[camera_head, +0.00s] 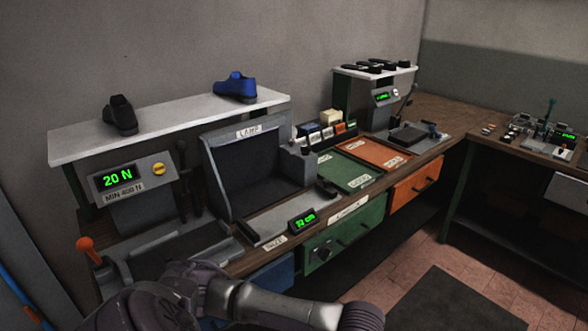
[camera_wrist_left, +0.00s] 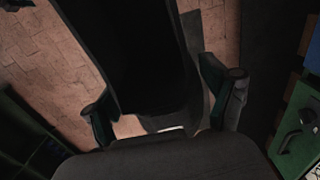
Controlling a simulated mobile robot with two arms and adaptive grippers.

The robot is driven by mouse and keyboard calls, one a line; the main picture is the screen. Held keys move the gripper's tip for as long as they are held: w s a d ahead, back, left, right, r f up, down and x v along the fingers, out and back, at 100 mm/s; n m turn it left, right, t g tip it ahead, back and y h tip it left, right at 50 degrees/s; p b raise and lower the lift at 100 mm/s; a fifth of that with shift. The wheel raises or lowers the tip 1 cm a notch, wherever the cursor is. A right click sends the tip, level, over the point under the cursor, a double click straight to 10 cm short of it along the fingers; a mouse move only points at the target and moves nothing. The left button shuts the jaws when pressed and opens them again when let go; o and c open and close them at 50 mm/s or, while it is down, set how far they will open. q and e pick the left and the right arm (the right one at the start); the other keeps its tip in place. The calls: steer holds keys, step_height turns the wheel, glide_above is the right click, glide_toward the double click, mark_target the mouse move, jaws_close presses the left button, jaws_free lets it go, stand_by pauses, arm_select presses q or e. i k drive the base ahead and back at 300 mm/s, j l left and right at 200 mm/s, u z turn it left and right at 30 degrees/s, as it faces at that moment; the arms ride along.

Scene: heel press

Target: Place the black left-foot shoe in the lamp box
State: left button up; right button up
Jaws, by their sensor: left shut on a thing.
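A black shoe (camera_head: 120,115) stands on the left part of the white shelf, in the head view. I cannot tell for which foot it is made. The lamp box (camera_head: 255,170), a grey open-fronted box with a LAMP label, stands below the shelf, and its dark inside looks empty. In the left wrist view my left gripper (camera_wrist_left: 165,100) has its green-edged fingers apart, with a dark thing (camera_wrist_left: 140,60) between them. My right gripper is out of view.
A blue shoe (camera_head: 236,87) stands on the shelf (camera_head: 175,118). A press with a 20 N display (camera_head: 116,178) and an orange-knobbed lever (camera_head: 86,244) is at left. Green (camera_head: 345,172) and orange (camera_head: 378,152) trays lie right of the lamp box. My arm crosses the front.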

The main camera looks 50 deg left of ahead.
mark_target(266, 196)
steer(key=i+l+u, duration=0.1)
steer(key=i+u, duration=0.3)
steer(key=i+l+u, duration=0.35)
steer(key=i, duration=0.2)
steer(key=i+l+u, duration=0.1)
steer(key=i+u, duration=0.3)
steer(key=i+l+u, duration=0.15)
steer(key=u, duration=0.2)
steer(key=i+l+u, duration=0.2)
steer(key=u, duration=0.2)
